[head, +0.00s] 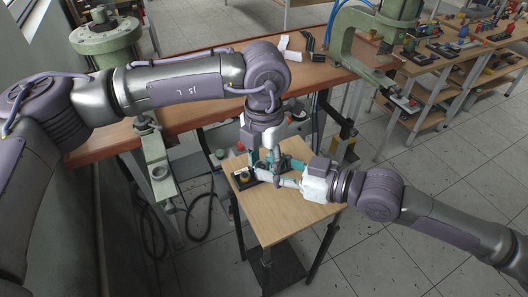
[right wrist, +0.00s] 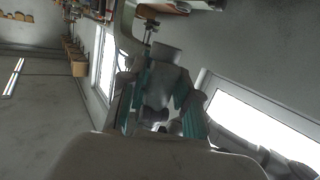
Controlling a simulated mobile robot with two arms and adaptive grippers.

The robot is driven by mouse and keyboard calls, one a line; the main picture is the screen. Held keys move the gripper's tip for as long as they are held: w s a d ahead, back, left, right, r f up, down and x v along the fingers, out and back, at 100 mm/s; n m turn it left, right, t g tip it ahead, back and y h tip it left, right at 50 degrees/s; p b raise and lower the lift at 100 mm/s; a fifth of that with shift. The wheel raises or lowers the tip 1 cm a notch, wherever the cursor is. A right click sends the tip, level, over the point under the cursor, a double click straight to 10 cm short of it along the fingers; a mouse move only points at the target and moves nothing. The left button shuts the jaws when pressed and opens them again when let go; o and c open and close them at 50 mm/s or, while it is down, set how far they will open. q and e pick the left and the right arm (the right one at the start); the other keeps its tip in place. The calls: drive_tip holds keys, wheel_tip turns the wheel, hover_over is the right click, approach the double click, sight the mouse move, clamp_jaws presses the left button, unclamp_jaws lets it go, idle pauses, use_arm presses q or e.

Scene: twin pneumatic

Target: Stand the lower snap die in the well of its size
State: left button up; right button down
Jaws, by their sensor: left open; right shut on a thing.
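My right gripper (head: 288,179) reaches in from the right, low over the small wooden table. In the right wrist view its teal-padded fingers (right wrist: 160,98) are shut on a grey, rounded piece (right wrist: 168,55), which looks like the lower snap die; the dim picture hides its details. My left gripper (head: 266,162) points down over the same table, open, close beside the right gripper's fingertips. A dark holder (head: 243,181) lies on the table left of the grippers, with a yellowish part (head: 247,174) in it. The wells are too small and partly covered to tell apart.
The small wooden table (head: 275,222) is bare toward its front. A long workbench (head: 190,130) with green presses (head: 108,38) stands behind it. Shelves with coloured items (head: 440,50) stand at the back right. My two arms nearly meet above the table.

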use_arm(q)
clamp_jaws()
use_arm(e)
drive_tip(key=c, duration=0.7)
unclamp_jaws()
drive_tip(key=shift+c, duration=0.2)
